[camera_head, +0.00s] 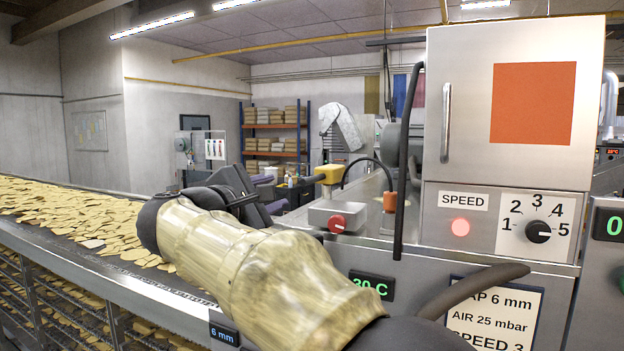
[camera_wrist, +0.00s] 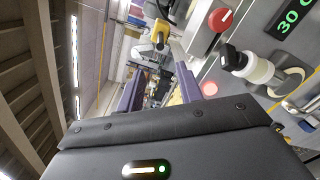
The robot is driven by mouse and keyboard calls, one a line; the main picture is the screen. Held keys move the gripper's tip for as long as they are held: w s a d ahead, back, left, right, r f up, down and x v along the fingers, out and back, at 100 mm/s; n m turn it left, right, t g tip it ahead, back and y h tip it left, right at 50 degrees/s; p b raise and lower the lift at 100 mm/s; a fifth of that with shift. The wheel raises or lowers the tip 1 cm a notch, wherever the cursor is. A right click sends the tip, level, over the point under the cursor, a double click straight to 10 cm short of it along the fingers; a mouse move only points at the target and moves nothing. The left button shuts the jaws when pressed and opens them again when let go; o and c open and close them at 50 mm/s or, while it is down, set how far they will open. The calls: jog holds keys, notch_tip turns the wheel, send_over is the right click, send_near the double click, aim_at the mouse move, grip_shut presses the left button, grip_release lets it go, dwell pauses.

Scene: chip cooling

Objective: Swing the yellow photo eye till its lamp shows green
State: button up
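The yellow photo eye (camera_head: 328,173) sits on a grey stand at the back of the machine, with a black cable curving from it to the right. It also shows in the wrist view (camera_wrist: 141,48), small and beyond the fingers. I cannot make out its lamp or the lamp's colour. My gripper (camera_head: 272,192) is to the left of the photo eye and apart from it. In the wrist view its two purple-faced fingers (camera_wrist: 160,88) stand apart with nothing between them. My arm hides part of the machine front in the head view.
A red knob (camera_head: 337,222) on a grey box stands below the photo eye. An orange-topped post (camera_head: 389,201) is to its right. A conveyor of chips (camera_head: 70,215) runs along the left. A tall cabinet (camera_head: 510,110) with a speed dial (camera_head: 538,231) stands at the right.

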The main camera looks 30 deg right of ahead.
aim_at(312, 180)
jog(key=p+x, duration=0.7)
jog(key=x, duration=0.8)
jog(key=shift+w+d, duration=0.15)
jog(key=shift+d, duration=0.1)
jog(key=shift+w+d, duration=0.25)
jog(key=shift+d, duration=0.05)
jog(key=shift+f, duration=0.1)
grip_shut()
